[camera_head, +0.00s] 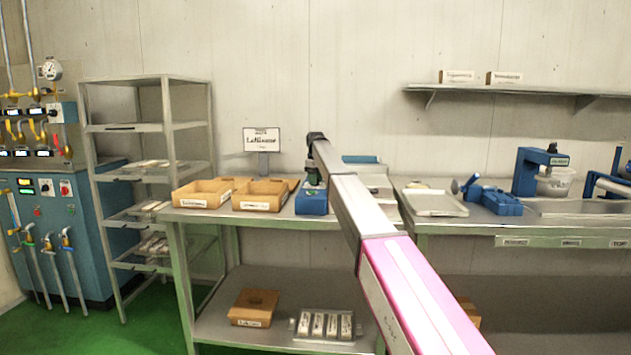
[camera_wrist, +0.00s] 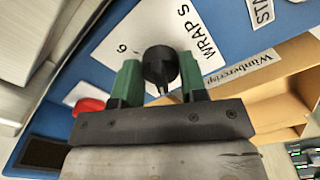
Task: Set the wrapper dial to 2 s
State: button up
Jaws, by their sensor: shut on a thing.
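A round black dial knob (camera_wrist: 160,66) sits on a white label plate (camera_wrist: 128,38) on a blue machine face in the wrist view. The plate reads "WRAPS" with a "6" near the knob; no "2 s" mark shows. A small pointed tip is at the knob's lower side; other markings are hidden. My gripper (camera_wrist: 160,80) has its green fingers on either side of the knob, shut on it. In the head view, my gripper (camera_head: 313,178) is at the small blue machine (camera_head: 311,203) on the table, and my arm hides part of the surroundings.
A red button (camera_wrist: 89,106) and a dark panel (camera_wrist: 41,152) are on the blue face. A cardboard bin (camera_wrist: 285,95) labelled "Wimbercrisp" lies close on the right. Cardboard bins (camera_head: 203,193) stand left of the machine, a sign (camera_head: 262,140) behind.

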jog(key=o, duration=0.9)
notch_tip(320, 180, up, 10)
jog(key=shift+w, duration=0.1)
jog(key=shift+r, duration=0.4)
